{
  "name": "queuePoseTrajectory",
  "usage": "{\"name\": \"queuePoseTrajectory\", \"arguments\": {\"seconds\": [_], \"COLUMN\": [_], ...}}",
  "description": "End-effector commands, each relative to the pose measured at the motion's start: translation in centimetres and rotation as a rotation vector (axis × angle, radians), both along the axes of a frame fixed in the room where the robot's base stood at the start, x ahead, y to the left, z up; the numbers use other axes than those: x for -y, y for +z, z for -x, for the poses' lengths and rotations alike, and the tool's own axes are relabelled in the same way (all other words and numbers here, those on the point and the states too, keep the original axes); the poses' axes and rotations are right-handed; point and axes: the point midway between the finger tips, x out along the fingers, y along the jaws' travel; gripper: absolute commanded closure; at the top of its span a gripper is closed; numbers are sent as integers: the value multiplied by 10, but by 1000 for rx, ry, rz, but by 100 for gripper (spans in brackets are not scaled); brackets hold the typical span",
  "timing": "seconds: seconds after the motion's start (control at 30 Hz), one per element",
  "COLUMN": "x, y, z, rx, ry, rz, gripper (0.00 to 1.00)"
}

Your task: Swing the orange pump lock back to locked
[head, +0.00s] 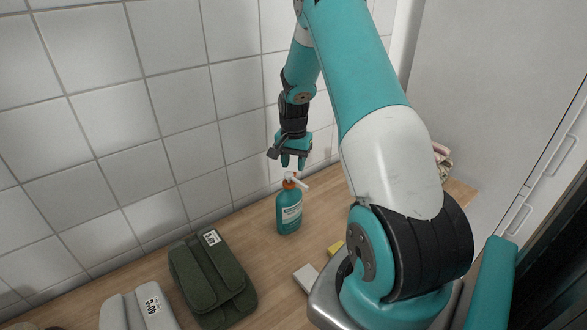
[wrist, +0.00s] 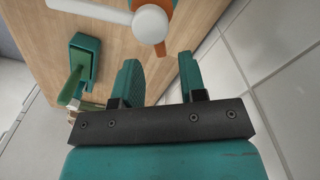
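The teal pump bottle (head: 289,213) stands upright on the wooden counter near the tiled wall, with a pale label. Its white nozzle (head: 299,183) points right. The orange lock (head: 288,184) sits at the neck under the pump head. In the wrist view the round white pump head (wrist: 151,23) is at the top, with the orange lock (wrist: 160,49) showing partly beneath it. My gripper (head: 293,165) is just above the pump, pointing down. In the wrist view my gripper (wrist: 158,60) has its two fingers apart with nothing between them. Contact with the lock is not visible.
A dark green pouch (head: 211,285) and a grey one (head: 137,310) lie to the left. A teal object (wrist: 85,58) shows in the wrist view. The tiled wall (head: 180,95) is close behind.

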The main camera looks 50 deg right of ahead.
Motion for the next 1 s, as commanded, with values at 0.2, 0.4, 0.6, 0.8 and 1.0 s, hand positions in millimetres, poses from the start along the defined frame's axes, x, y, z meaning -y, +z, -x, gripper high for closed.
{"name": "queuePoseTrajectory", "arguments": {"seconds": [0.2,0.4,0.6,0.8,1.0], "x": [0,0,0,0,1], "y": [-26,-33,-33,-32,-33], "z": [0,0,0,0,2], "rx": [0,1,1,1,1], "ry": [0,0,0,0,-53], "rz": [-1,1,1,1,1], "gripper": [62,62,66,100,100]}}
